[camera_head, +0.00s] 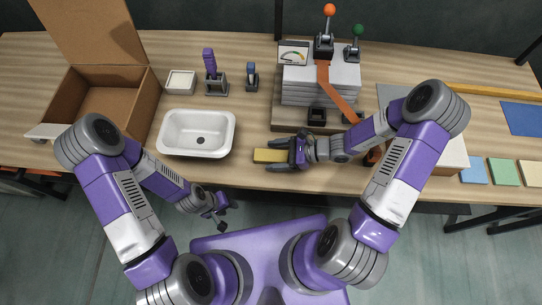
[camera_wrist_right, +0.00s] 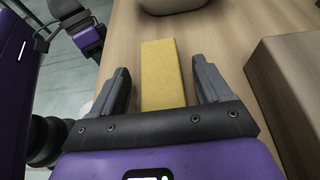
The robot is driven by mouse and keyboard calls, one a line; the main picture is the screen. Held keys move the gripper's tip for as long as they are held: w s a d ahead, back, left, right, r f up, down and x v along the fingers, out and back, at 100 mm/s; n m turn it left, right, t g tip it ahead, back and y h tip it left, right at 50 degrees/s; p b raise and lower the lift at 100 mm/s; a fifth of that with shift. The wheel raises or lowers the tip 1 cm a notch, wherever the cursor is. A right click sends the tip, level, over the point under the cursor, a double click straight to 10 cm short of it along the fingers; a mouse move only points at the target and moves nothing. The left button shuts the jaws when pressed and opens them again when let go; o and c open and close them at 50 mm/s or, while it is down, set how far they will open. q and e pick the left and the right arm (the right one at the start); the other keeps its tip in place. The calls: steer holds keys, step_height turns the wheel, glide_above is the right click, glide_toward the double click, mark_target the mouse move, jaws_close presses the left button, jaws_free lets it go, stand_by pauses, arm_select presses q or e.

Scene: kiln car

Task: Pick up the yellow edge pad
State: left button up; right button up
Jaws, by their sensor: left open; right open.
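The yellow edge pad (camera_head: 268,156) lies flat on the wooden bench near its front edge, right of the white basin. In the right wrist view the pad (camera_wrist_right: 161,75) is a long yellow block between my right gripper's two fingers. My right gripper (camera_head: 283,155) is open, with a finger on each side of the pad's near end and a visible gap to each. Whether the fingers are down at the pad's height I cannot tell. My left gripper (camera_head: 221,214) is open and empty in front of the bench, over the floor; it also shows in the right wrist view (camera_wrist_right: 88,28).
A white basin (camera_head: 163,145) stands left of the pad. A wooden base (camera_head: 283,117) with stacked grey plates and a lever stands behind it. An open cardboard box (camera_head: 143,105) is at the left. Coloured tiles (camera_head: 503,171) lie at the right.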

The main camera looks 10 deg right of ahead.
steer(key=c, duration=1)
